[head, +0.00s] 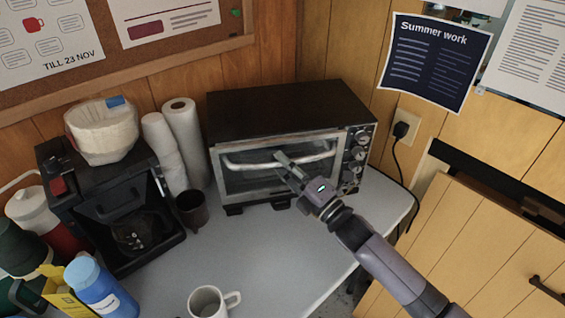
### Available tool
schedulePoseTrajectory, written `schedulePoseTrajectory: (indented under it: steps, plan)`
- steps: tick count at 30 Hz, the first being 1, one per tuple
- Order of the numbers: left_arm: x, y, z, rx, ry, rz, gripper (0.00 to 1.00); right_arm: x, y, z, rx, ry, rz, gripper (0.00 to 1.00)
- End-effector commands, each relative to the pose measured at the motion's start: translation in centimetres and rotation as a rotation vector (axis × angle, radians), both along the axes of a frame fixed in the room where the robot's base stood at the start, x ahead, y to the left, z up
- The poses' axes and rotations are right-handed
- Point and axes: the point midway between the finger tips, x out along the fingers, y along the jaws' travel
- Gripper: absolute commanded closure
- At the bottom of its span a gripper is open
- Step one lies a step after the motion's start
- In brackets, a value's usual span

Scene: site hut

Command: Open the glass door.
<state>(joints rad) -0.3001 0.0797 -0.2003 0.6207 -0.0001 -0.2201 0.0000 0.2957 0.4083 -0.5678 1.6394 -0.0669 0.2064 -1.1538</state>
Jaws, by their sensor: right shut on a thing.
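The toaster oven (285,105) stands at the back of the worktop against the wood wall. Its glass door (240,183) is upright and looks closed. A pale bar handle (245,163) runs across the top of the door. My right gripper (285,162) is at the right half of the handle, shut on it. The fingers hide part of the handle and the glass behind. My left gripper does not show.
A coffee maker (110,205), paper rolls (183,135) and a dark cup (192,210) stand left of the oven. A white mug (207,302) is at the front. The worktop (270,250) before the door is mostly clear. A power cord (395,165) hangs on the right.

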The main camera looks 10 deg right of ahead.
Motion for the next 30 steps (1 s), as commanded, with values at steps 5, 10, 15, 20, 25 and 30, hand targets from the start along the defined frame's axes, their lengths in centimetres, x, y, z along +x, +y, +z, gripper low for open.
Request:
schedulePoseTrajectory:
  steps: [5,10,15,20,25,30]
  plan:
    - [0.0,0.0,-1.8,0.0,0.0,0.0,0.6,-2.3,-0.2,-1.3,0.005,-0.036,0.001,1.0]
    - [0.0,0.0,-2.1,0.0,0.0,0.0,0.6,-4.4,-0.5,-2.3,0.006,-0.033,0.001,1.0]
    - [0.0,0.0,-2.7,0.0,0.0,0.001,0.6,-6.1,-0.7,-3.6,0.006,-0.032,0.0,1.0]
    - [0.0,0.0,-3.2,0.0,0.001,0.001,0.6,-7.2,-0.9,-4.5,0.005,-0.035,0.0,1.0]
    - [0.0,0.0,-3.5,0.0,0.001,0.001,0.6,-7.9,-1.0,-5.1,0.004,-0.035,-0.001,1.0]
    - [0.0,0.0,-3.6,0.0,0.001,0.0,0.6,-8.2,-1.0,-5.3,0.004,-0.036,-0.001,1.0]
